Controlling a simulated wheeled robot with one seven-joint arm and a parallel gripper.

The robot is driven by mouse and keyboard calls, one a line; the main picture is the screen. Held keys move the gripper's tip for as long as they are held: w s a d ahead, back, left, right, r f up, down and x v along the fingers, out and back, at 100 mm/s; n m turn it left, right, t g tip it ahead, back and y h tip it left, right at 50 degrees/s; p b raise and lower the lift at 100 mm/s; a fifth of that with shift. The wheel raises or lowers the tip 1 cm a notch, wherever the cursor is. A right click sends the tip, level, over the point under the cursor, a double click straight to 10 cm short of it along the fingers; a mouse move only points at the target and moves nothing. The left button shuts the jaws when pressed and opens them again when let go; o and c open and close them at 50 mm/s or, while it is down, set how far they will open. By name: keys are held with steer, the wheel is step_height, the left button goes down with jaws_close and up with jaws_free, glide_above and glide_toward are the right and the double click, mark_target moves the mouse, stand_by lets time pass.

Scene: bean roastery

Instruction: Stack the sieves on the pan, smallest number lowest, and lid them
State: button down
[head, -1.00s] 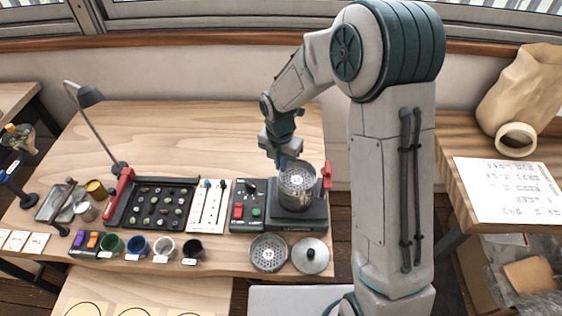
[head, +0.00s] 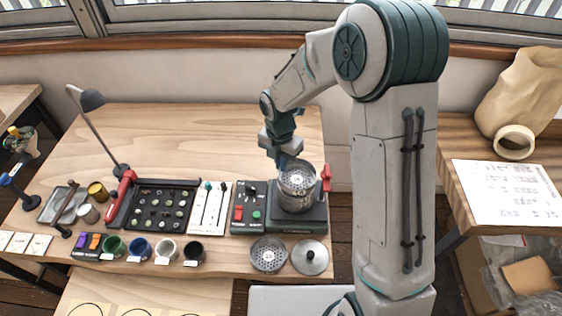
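A silver sieve stack (head: 298,188) stands upright on the dark green shaker base at the right of the bench; the top sieve shows a perforated floor with a pale number label. How many sieves are in it, and the pan below, I cannot make out. My gripper (head: 285,160) is at the back left rim of the top sieve, at or touching it; the fingers are too small to tell whether they are closed on the rim. Another sieve (head: 268,255) lies flat at the bench's front, its number too small to read. The round lid (head: 310,257) with a dark knob lies right of it.
A red clamp handle (head: 326,177) rises at the stack's right. A control box (head: 249,213) with red and green buttons stands left of the base. A bean tray (head: 157,205), small cups and a lamp (head: 92,100) occupy the left. The bench's back is clear.

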steer(key=shift+f+b, duration=0.45)
steer(key=shift+f, duration=0.35)
stand_by(0.7)
steer(key=c, duration=1.9)
jaws_free()
step_height(320, 180, up, 11)
steer(key=p, duration=0.8)
steer(key=shift+a, duration=0.15)
